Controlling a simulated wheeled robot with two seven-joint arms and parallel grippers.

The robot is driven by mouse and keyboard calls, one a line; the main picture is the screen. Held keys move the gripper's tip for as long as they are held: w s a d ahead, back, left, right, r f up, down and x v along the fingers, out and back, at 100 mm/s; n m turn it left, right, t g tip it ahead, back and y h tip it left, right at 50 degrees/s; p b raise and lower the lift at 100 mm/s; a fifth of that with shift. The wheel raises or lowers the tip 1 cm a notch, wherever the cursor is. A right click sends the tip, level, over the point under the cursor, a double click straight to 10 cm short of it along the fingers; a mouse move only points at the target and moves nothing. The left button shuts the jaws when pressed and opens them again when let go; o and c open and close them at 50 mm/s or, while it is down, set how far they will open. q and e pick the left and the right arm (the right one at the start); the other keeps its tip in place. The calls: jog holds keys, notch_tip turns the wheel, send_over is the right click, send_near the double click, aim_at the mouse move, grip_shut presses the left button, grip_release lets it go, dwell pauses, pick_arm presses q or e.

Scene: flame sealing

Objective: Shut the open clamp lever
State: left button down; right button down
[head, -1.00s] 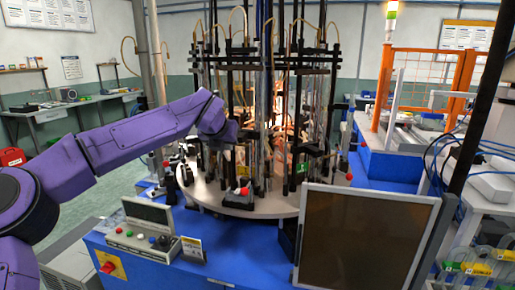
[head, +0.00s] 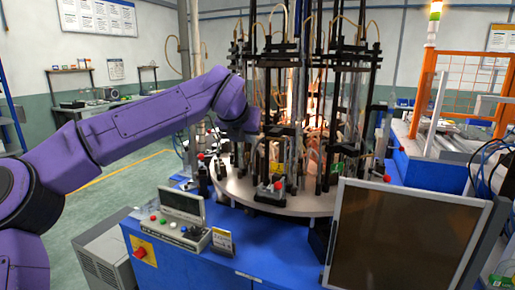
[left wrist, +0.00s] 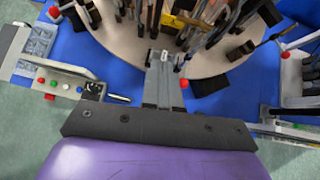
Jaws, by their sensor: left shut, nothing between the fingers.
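A clamp with a red-tipped lever (head: 277,184) stands at the front rim of the round turntable (head: 305,205). A red tip also shows in the left wrist view (left wrist: 183,84), just right of my fingers. Another red-tipped lever (head: 201,157) is at the turntable's left side. I cannot tell from these small views which lever stands open. My left gripper (left wrist: 162,56) is shut and empty, over the turntable's front rim in the left wrist view. In the head view its fingers are hard to make out below the purple arm's end. My right gripper is not in view.
Tall black rods and hoses (head: 300,70) crowd the turntable, with a bright flame glow among them. A control box (head: 180,222) with buttons and a dark monitor (head: 405,238) stand in front on the blue base (head: 270,262). An orange fence (head: 460,80) is at right.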

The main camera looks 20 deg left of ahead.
pick_arm(q)
jog(key=v, duration=0.4)
jog(key=shift+s+d+r+b, duration=0.2)
jog(key=shift+r+b, duration=0.1)
jog(key=shift+w+d, duration=0.1)
